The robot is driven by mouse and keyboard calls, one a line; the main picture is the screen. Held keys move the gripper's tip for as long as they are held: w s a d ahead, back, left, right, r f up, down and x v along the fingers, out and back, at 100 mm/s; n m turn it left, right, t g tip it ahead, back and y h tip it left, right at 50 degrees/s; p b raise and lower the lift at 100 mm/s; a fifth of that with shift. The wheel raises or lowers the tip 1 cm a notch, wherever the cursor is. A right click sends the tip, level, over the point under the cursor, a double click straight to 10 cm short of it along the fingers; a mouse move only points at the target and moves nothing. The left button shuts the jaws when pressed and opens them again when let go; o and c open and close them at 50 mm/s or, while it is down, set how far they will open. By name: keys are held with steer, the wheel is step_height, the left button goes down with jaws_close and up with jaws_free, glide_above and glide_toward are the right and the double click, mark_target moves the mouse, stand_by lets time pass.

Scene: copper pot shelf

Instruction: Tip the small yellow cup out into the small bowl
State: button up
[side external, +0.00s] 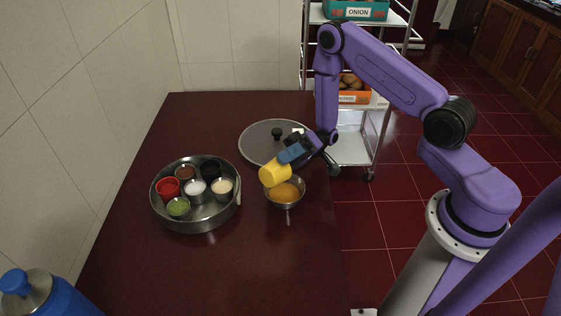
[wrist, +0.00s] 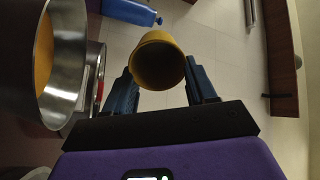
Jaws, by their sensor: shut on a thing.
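The small yellow cup (side external: 274,174) is held tilted above the small metal bowl (side external: 285,203), over its upper left rim in the side view. My gripper (side external: 290,154) is shut on the cup. In the wrist view the yellow cup (wrist: 158,60) sits between the two blue fingers of my gripper (wrist: 162,88), its open mouth showing a dark inside that looks empty. The small bowl holds an orange-yellow content (side external: 284,192). In the wrist view the bowl (wrist: 68,70) is at the left, with the orange content inside it.
A round steel tray (side external: 196,226) with several small cups stands left of the bowl. A flat grey lid (side external: 262,150) with a black knob lies behind my gripper. A blue bottle (side external: 40,292) is at the front left. The table's front middle is clear.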

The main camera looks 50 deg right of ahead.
mark_target(273, 162)
stand_by(0.4)
steer(key=h, duration=0.2)
steer(key=a+h, duration=0.1)
steer(key=shift+r, duration=0.25)
steer(key=h, duration=0.2)
steer(key=a+h, duration=0.1)
steer(key=shift+h, duration=0.4)
steer(key=h, duration=0.2)
steer(key=a+h, duration=0.1)
steer(key=h, duration=0.1)
steer(key=f+t+h, duration=0.1)
steer(key=h, duration=0.1)
steer(key=shift+a, duration=0.4)
steer(key=a+r+h, duration=0.3)
steer(key=r+h, duration=0.3)
steer(key=h, duration=0.1)
steer(key=shift+s+a+r, duration=0.15)
steer(key=shift+s+a, duration=0.05)
steer(key=shift+a, duration=0.2)
steer(key=shift+r, duration=0.1)
step_height(273, 162, up, 6)
steer(key=shift+f, duration=0.1)
stand_by(0.3)
